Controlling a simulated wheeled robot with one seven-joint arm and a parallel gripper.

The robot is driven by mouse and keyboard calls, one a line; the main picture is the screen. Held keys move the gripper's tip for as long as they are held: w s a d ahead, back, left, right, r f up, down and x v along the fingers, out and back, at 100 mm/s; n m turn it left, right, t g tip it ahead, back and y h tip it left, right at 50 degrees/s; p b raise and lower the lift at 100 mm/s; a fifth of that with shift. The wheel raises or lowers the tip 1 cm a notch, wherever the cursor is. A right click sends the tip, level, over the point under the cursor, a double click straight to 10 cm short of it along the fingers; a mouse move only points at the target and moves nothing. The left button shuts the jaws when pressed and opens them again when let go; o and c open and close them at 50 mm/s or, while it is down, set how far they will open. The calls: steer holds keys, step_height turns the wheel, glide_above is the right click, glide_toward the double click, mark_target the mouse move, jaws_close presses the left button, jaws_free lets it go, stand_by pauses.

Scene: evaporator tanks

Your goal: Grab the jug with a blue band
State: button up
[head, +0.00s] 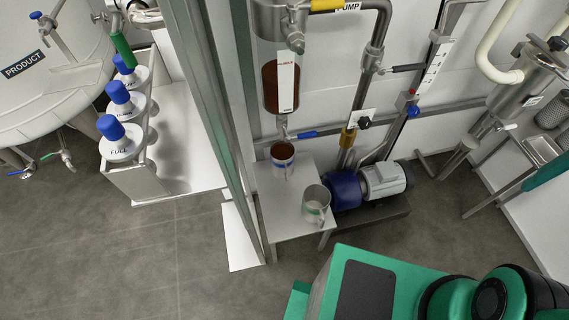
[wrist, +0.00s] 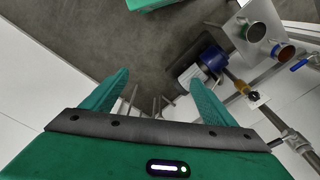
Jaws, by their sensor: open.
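The jug with a blue band (head: 283,163) stands upright on a small metal table (head: 275,205), under the outlet of a sight glass, with brown contents at its mouth. In the wrist view this jug (wrist: 284,53) is at the upper right. A second metal jug (head: 316,205) with a greenish band stands nearer on the same table; it also shows in the wrist view (wrist: 255,32). My gripper (wrist: 160,77) is open and empty, with floor between its fingers, well apart from both jugs. In the head view I cannot make out its fingers.
A blue and white pump (head: 368,186) sits on the floor right of the table. A grey frame post (head: 215,110) rises left of the table. Blue-capped bottles (head: 120,140) stand in a rack further left. A blue-handled valve (head: 300,134) is close above the blue-banded jug.

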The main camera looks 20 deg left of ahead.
steer(key=w+a+f+n+t+y, duration=0.1)
steer(key=w+a+f+n+t, duration=0.2)
steer(key=w+a, duration=1.05)
steer(key=m+g+y, duration=0.1)
steer(key=m+y, duration=1)
steer(key=m, duration=0.2)
glide_above(292, 159)
steer(key=d, duration=0.8)
step_height(292, 159, down, 32)
steer(key=a+f+m, duration=0.1)
steer(key=f+m, duration=0.1)
steer(key=s+a+f+m+t, duration=0.1)
steer(key=f+m, duration=0.2)
steer(key=s+a+f+m+t+y, duration=0.1)
steer(key=f+m, duration=0.1)
steer(key=shift+f+m, duration=0.25)
steer(key=shift+m, duration=0.15)
steer(key=x, duration=1)
steer(key=shift+w+a+r, duration=0.3)
